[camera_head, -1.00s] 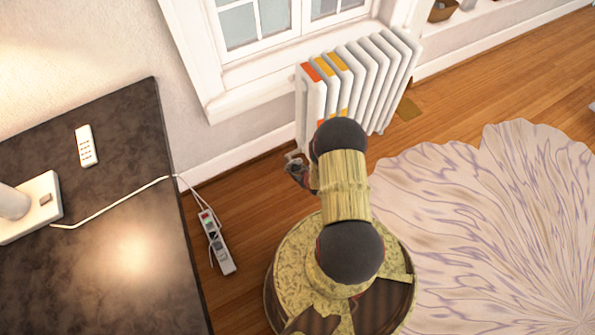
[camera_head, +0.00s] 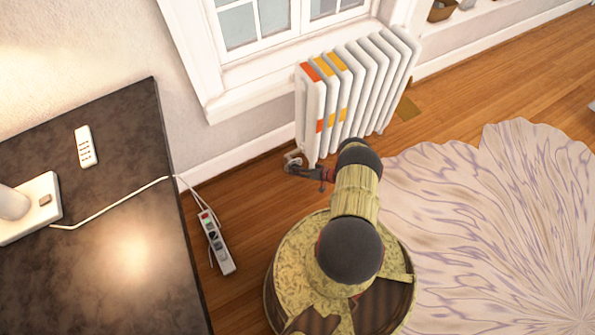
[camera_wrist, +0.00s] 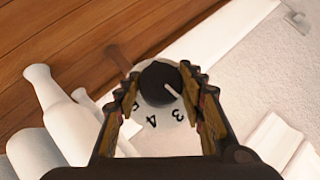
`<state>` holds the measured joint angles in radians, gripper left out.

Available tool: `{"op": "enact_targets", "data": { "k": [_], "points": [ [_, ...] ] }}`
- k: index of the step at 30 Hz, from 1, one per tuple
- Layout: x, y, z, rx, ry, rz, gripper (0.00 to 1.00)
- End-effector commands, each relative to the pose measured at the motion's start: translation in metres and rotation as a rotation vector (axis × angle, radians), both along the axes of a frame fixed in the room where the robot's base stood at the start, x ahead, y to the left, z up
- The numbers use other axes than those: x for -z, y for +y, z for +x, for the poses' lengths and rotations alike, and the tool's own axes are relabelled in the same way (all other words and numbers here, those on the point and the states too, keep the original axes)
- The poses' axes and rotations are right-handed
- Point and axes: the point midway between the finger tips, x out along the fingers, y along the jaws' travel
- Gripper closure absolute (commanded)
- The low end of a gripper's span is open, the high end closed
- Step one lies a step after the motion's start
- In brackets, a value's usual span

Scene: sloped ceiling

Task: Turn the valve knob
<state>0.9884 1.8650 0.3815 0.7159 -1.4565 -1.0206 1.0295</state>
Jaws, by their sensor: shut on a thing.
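The valve knob (camera_wrist: 160,84) is a dark round knob with a white pointer line, in the middle of the wrist view. It sits on a pale dial (camera_wrist: 155,128) with printed numbers; 3, 4 and 5 show, and the rest is hidden. My gripper (camera_wrist: 158,88) is shut on the knob, one finger on each side of it. In the head view, my gripper (camera_head: 293,165) is at the lower left end of the white radiator (camera_head: 370,85). The knob itself is too small and covered to make out there.
A dark table (camera_head: 100,220) with a white remote (camera_head: 85,146) stands at the left. A power strip (camera_head: 216,243) lies on the wooden floor beside it. A pale rug (camera_head: 490,225) covers the right. The wall and window are behind the radiator.

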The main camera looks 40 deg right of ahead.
Motion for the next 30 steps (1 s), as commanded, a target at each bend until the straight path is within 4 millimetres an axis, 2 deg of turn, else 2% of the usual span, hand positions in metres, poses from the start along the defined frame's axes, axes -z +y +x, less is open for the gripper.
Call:
{"op": "enact_targets", "data": {
  "k": [12,30],
  "points": [
    [0.0008,0.0029,-0.0002,-0.004,-0.040,0.163,0.86],
    [-0.0004,0.0024,0.0007,-0.005,-0.049,0.195,0.86]
  ]
}}
